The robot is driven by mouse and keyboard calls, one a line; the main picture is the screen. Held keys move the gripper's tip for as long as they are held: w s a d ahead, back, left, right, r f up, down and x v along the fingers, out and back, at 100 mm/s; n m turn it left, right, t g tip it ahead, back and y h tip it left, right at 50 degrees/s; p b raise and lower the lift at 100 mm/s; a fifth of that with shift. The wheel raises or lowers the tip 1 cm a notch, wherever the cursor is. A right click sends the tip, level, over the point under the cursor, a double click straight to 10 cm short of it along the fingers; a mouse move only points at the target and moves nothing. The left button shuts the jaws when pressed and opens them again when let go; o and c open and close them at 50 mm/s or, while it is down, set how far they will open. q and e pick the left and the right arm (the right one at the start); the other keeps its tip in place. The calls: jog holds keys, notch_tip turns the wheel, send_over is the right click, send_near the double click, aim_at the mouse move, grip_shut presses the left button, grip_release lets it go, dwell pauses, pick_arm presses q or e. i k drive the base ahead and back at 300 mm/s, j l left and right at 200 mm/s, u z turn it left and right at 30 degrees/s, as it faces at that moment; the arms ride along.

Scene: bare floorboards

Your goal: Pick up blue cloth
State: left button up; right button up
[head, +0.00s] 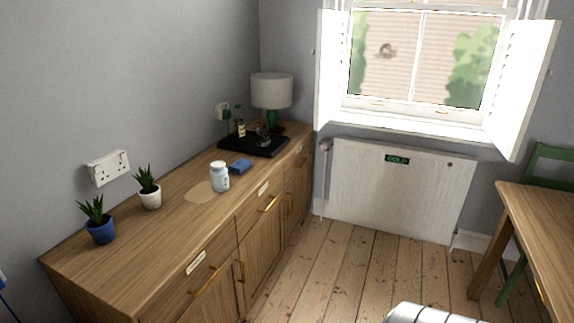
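A small folded blue cloth (240,166) lies flat on the top of the wooden sideboard (135,241). It is just behind and to the right of a pale jar with a light lid (220,176). Nothing lies on the cloth. Neither of my grippers can be made out in the head view.
A pale spill-like patch (199,192) lies beside the jar. Two potted plants (100,229) (150,196) stand nearer on the sideboard. A black tray (236,147) with bottles and a lamp (271,91) stand farther back. A wooden table (545,235) is at right.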

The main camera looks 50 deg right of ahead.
aim_at(239, 166)
jog(key=z, duration=1.4)
